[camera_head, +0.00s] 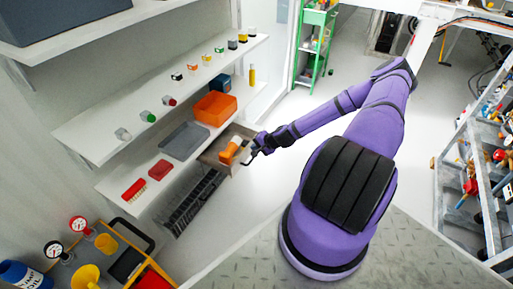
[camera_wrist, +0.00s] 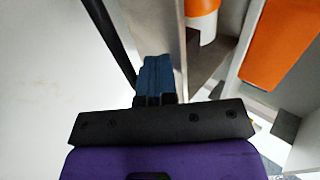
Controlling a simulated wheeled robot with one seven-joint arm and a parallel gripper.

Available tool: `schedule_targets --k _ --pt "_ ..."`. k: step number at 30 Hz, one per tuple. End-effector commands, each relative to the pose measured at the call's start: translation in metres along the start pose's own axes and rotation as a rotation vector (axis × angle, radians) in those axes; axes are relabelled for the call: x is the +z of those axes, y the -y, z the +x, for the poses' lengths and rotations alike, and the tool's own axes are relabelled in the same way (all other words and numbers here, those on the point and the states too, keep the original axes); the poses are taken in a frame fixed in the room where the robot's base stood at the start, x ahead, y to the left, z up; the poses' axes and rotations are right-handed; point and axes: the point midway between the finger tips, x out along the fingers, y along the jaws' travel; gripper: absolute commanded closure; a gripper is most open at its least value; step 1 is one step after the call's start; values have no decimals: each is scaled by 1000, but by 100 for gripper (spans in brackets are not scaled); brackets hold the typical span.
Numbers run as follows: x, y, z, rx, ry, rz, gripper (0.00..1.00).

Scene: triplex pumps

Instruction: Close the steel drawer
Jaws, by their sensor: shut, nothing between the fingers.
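The steel drawer (camera_head: 212,154) stands pulled out below the lower shelf in the head view. An orange and white cylinder (camera_head: 230,150) lies or stands in it. My gripper (camera_head: 254,149) is at the drawer's outer right end, by its front. In the wrist view my gripper (camera_wrist: 158,62) has its blue fingers together, with nothing between them. The fingertips are close to the drawer's pale front panel (camera_wrist: 160,25); I cannot tell whether they touch. A dark bar (camera_wrist: 110,40), perhaps the handle, runs to their left. The cylinder (camera_wrist: 201,22) shows beyond the panel.
An orange bin (camera_head: 215,107), a grey tray (camera_head: 184,140) and red items sit on the lower shelf (camera_head: 125,175). A black rack (camera_head: 192,203) is below. A yellow cart (camera_head: 150,275) stands at the lower left. The floor right of the drawer is clear.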

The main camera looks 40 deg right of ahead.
Motion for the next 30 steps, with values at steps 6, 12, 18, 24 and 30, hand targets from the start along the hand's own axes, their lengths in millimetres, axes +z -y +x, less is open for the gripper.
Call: schedule_targets --k 6,12,18,24,30 --pt "0 26 28 -1 1 -6 100" --pt "0 56 60 -1 0 -6 100" --pt "0 80 86 0 0 -4 100" --pt "0 89 96 0 0 -2 100" --pt "0 89 96 -1 0 -1 100"
